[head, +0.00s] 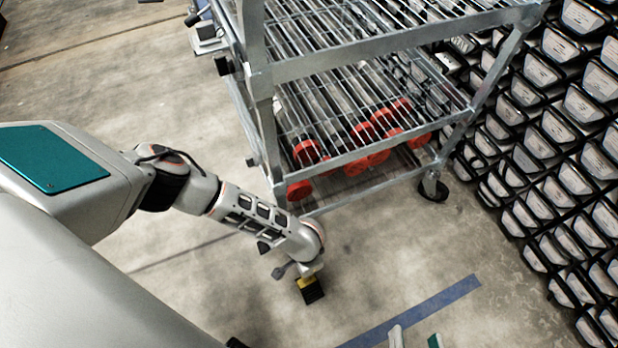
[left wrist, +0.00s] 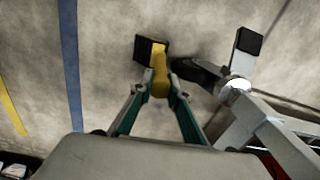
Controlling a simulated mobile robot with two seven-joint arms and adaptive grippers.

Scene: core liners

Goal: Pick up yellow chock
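The yellow chock (left wrist: 159,75) has a black ridged face and lies over the concrete floor in the left wrist view. In the head view the chock (head: 309,289) shows below the end of my left arm, near the cart's front corner. My left gripper (left wrist: 161,92) has its teal fingers on both sides of the yellow part and appears closed on it. I cannot tell whether the chock touches the floor. My right gripper (head: 415,340) shows only its fingertips at the bottom edge of the head view, spread apart and empty.
A metal rack cart (head: 365,55) on casters stands just beyond my left arm, with several red-ended cylinders (head: 306,152) on its lower level. Shelves of black and grey bins (head: 540,145) line the right. A blue floor line (head: 425,307) crosses open floor.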

